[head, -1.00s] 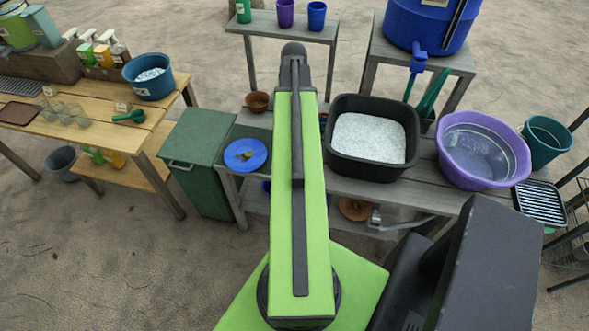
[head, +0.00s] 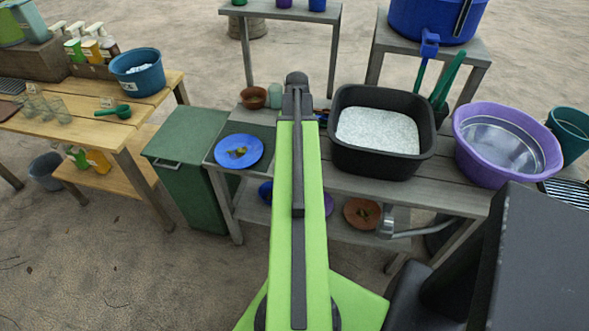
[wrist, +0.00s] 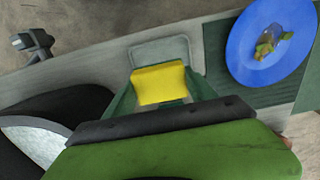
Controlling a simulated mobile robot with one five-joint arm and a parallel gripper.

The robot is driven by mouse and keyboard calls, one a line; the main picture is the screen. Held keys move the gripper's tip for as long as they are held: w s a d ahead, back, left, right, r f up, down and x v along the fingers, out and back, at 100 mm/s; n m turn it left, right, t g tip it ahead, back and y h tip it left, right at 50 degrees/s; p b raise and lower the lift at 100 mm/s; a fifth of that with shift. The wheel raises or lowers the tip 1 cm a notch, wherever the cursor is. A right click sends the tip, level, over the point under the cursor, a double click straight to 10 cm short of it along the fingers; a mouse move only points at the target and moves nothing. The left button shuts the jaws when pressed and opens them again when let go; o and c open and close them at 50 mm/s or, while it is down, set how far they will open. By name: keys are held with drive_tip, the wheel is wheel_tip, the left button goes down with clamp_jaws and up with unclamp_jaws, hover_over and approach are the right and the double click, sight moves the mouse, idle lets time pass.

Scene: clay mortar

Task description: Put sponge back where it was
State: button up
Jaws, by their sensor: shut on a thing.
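A yellow sponge (wrist: 159,84) sits between the fingers of my gripper (wrist: 160,92) in the wrist view. The gripper is shut on it. Just beyond the sponge, a shallow grey rectangular tray or outlined patch (wrist: 160,50) shows on the grey bench top; part of it is hidden by the sponge. I cannot tell how high the sponge is above the bench. In the head view my arm hides the sponge and the gripper.
A blue plate (head: 238,151) with small scraps lies on the bench, to the right in the wrist view (wrist: 268,72). A black basin (head: 343,153) of pale grains stands right of my arm. A brown bowl (head: 253,97) and pale green cup (head: 275,94) stand at the bench's back edge.

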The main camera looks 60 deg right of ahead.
wheel_tip(320, 180, down, 8)
drive_tip(key=b, duration=0.6)
drive_tip(key=shift+r, duration=0.15)
drive_tip(key=o, duration=1.1)
wheel_tip(320, 180, up, 12)
drive_tip(key=p, duration=1.2)
drive_tip(key=shift+r, duration=0.15)
drive_tip(key=shift+w, duration=0.1)
